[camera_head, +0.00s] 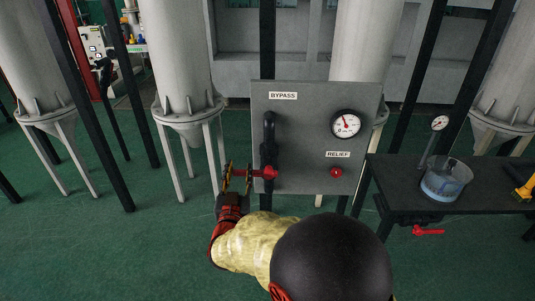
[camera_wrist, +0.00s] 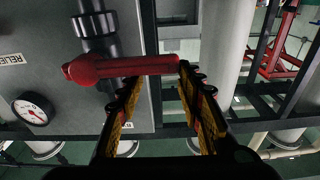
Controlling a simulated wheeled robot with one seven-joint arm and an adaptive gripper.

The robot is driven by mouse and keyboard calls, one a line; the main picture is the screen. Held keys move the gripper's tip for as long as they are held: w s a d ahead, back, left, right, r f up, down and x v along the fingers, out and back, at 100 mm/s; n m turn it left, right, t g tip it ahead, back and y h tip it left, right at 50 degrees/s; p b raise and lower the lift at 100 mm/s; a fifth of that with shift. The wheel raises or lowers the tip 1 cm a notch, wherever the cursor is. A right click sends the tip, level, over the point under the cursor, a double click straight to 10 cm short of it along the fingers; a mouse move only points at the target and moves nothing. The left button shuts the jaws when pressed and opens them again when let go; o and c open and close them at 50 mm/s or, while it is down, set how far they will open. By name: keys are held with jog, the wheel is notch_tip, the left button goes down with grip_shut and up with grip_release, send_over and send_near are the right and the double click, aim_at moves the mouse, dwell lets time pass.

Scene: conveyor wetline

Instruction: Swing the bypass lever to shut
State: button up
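The red bypass lever (camera_head: 262,173) sits on the black vertical pipe (camera_head: 269,135) of the grey panel (camera_head: 300,108), below the BYPASS label (camera_head: 283,96). Its handle lies roughly level, pointing left across the pipe. In the wrist view the lever (camera_wrist: 125,67) runs sideways over the pipe (camera_wrist: 97,30). My gripper (camera_head: 237,175) is at the lever's free end, left of the panel. In the wrist view the fingers of my gripper (camera_wrist: 160,76) are spread apart, one tip beside the handle and the other at its end. I cannot tell whether they touch it.
A gauge (camera_head: 346,124) and a red RELIEF button (camera_head: 336,172) are on the panel's right side. Grey tanks (camera_head: 178,60) and black posts stand behind. Green floor (camera_head: 130,250) is open at left.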

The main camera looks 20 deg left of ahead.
jog(key=shift+s+d+f, duration=0.1)
jog(key=shift+d+f, duration=0.1)
jog(key=shift+f, duration=0.7)
jog(key=shift+s+d+f, duration=0.1)
jog(key=shift+s, duration=0.1)
jog(key=shift+v, duration=1.15)
jog(key=shift+s+d+r, duration=0.15)
jog(key=shift+s, duration=0.45)
jog(key=shift+s+d+r, duration=0.15)
jog(key=shift+s+d, duration=0.05)
jog(key=shift+s, duration=0.35)
jog(key=shift+s+d+r, duration=0.15)
jog(key=shift+s+r, duration=0.05)
jog(key=shift+s, duration=0.4)
